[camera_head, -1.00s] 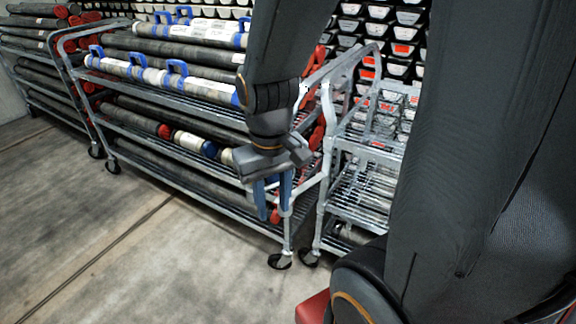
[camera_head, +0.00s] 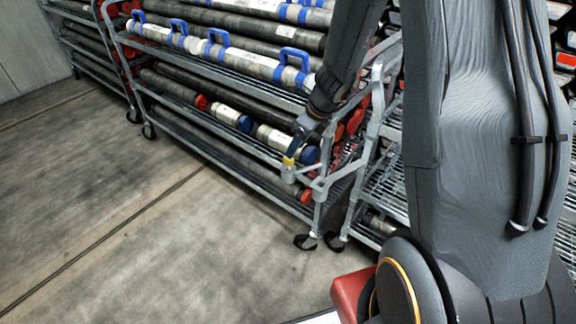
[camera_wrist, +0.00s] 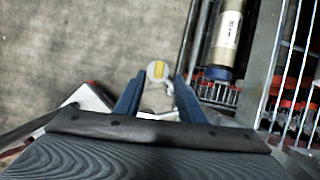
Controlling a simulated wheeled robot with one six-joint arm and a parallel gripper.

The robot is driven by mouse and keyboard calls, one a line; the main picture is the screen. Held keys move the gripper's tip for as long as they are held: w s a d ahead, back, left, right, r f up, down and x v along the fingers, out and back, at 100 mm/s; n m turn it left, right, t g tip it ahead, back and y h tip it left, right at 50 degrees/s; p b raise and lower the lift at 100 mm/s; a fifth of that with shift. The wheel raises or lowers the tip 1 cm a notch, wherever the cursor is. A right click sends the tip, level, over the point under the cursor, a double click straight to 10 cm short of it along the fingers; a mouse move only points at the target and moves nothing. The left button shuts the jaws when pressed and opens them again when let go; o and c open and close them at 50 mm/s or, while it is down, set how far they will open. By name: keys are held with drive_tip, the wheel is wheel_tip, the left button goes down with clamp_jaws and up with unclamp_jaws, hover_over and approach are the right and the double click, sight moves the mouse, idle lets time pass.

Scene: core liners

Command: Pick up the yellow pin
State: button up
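The yellow pin (camera_head: 289,161) shows as a small yellow spot on top of a pale upright post (camera_head: 288,174) at the near corner of the core rack. In the wrist view, the pin (camera_wrist: 159,70) is a yellow strip on a round whitish top. My gripper (camera_head: 294,148) is right above the pin. In the wrist view, its two blue fingers (camera_wrist: 160,78) are apart, one on each side of the pin. I see no contact, and the exact height gap cannot be told.
The grey wire rack (camera_head: 243,146) holds several dark core tubes with blue and red ends. A second cart (camera_head: 372,175) stands close on its right. A white tube with a dark blue end (camera_wrist: 225,45) lies near the right finger. The concrete floor (camera_head: 130,235) is clear at left.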

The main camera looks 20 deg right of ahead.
sight(289, 168)
drive_tip(key=b+x, duration=0.1)
drive_tip(key=x, duration=0.6)
drive_tip(key=shift+a+f, duration=0.1)
drive_tip(key=shift+f, duration=0.05)
clamp_jaws()
